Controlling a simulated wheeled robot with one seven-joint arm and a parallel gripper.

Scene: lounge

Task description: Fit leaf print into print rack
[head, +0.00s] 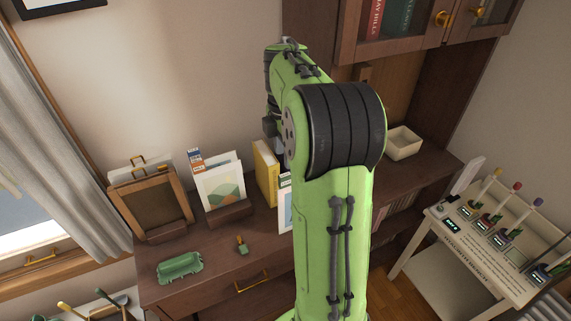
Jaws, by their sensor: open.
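A white card print with green and orange shapes (221,188) stands upright in a small wooden holder (229,213) on the brown desk; I cannot tell whether it is the leaf print. Another pale, blue-edged print (285,208) stands to its right, partly hidden by my arm. The wooden holder may be the print rack, but I cannot tell for sure. My gripper (278,140) shows only in small part beside my arm, above the desk behind the yellow book; its fingertips are hidden. No print is visible in it.
A yellow book (266,171) stands near the prints. A wooden frame (151,204) leans at the desk's left. A green tray (180,267) and a small brass-and-green item (242,245) lie in front. A cream box (403,143) stands right. A white cart (490,240) is farther right.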

